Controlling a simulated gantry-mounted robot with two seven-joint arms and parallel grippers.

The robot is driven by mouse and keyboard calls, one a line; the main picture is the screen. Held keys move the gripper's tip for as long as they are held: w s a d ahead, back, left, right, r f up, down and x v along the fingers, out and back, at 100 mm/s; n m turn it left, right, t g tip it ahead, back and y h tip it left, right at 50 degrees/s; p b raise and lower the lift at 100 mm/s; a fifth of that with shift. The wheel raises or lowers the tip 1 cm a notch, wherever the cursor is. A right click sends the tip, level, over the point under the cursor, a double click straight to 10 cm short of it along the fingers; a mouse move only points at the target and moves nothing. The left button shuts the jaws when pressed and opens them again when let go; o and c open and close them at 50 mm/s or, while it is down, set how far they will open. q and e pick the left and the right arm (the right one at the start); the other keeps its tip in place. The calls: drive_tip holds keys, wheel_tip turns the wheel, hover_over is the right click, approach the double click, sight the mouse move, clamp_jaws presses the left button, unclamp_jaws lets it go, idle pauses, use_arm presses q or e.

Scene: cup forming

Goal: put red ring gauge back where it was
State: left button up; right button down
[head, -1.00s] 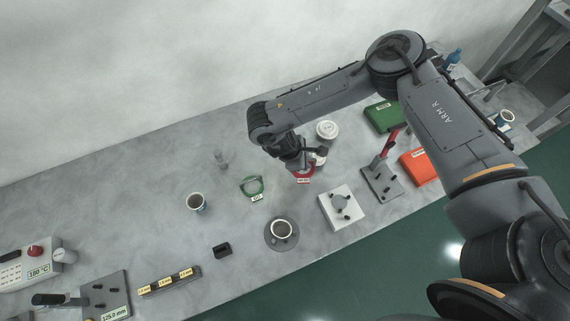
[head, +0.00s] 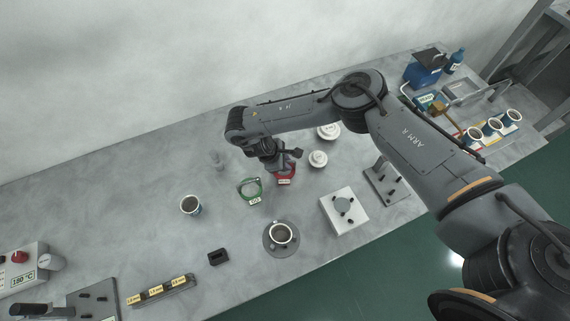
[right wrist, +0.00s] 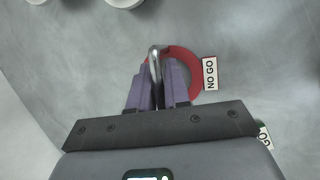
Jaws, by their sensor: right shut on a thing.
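The red ring gauge (head: 285,175) with its "NO GO" tag is at my right gripper (head: 272,166), beside the green ring gauge. In the right wrist view the red ring gauge (right wrist: 211,68) lies at the fingertips of my right gripper (right wrist: 158,85), which is shut on a metal part of it. The ring is close to the table surface; I cannot tell whether it touches. The green ring gauge (head: 249,188) lies just left of it in the head view. My left gripper is not in view.
A cup (head: 280,234) stands on a round dark plate in front, and another cup (head: 190,206) stands to the left. A light square block (head: 344,209) lies front right. The table between green ring and left cup is clear.

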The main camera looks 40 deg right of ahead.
drive_tip(key=shift+f, duration=0.15)
drive_tip(key=shift+f, duration=0.15)
drive_tip(key=c, duration=1.1)
unclamp_jaws()
drive_tip(key=p+v, duration=0.4)
drive_tip(key=v, duration=0.8)
drive_tip(key=shift+r, duration=0.2)
